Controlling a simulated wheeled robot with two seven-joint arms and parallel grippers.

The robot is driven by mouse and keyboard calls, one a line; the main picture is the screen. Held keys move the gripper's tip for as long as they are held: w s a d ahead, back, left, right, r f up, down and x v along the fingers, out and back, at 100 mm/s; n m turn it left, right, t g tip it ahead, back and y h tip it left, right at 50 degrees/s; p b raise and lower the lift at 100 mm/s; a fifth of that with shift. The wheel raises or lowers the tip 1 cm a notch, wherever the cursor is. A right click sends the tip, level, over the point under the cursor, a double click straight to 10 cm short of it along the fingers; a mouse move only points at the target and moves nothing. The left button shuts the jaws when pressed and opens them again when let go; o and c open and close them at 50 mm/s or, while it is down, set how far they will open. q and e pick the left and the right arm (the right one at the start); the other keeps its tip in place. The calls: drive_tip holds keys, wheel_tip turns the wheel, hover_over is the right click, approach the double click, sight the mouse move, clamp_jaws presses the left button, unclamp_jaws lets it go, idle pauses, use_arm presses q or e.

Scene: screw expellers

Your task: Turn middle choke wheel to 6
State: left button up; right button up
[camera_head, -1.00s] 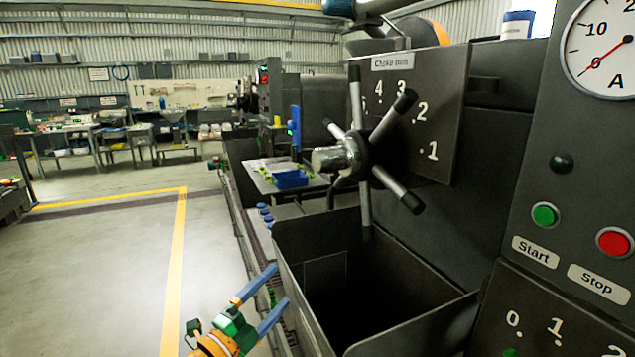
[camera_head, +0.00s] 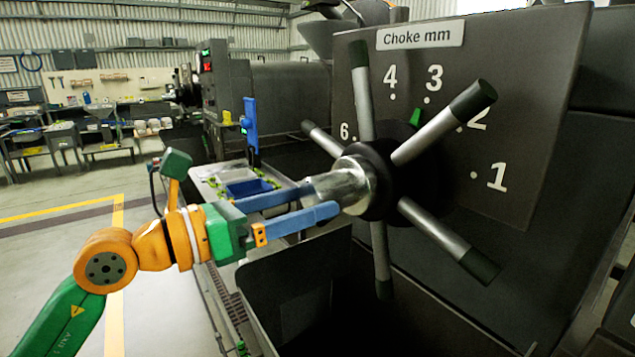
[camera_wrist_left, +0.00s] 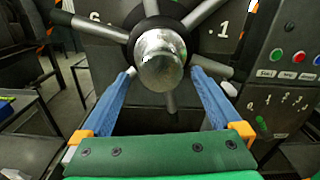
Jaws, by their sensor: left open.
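The choke wheel (camera_head: 385,180) has a silver hub (camera_head: 343,186) and several grey spokes with dark tips. It stands before a dark plate (camera_head: 520,130) labelled "Choke mm" with numbers including 1, 2, 3, 4 and 6. A green pointer mark (camera_head: 417,117) shows behind the wheel near the 3. My left gripper (camera_head: 326,201) is open, its blue fingers at the hub's near end. In the left wrist view the hub (camera_wrist_left: 160,60) lies between the two fingertips, one on each side; I cannot tell whether they touch it. The 5 is hidden behind a spoke.
A dark open bin (camera_head: 300,300) lies below the wheel. A blue tray (camera_head: 248,188) sits on a bench behind my left gripper. In the left wrist view, a panel with green and red buttons (camera_wrist_left: 288,56) stands to the right. Open floor lies at the left.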

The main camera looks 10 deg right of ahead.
sight(357, 185)
use_arm(q)
drive_tip(key=p+x, duration=0.1)
drive_tip(key=x, duration=0.3)
drive_tip(key=shift+s+d+r, duration=0.15)
drive_tip(key=shift+d, duration=0.15)
drive_tip(key=shift+c, duration=0.2)
clamp_jaws()
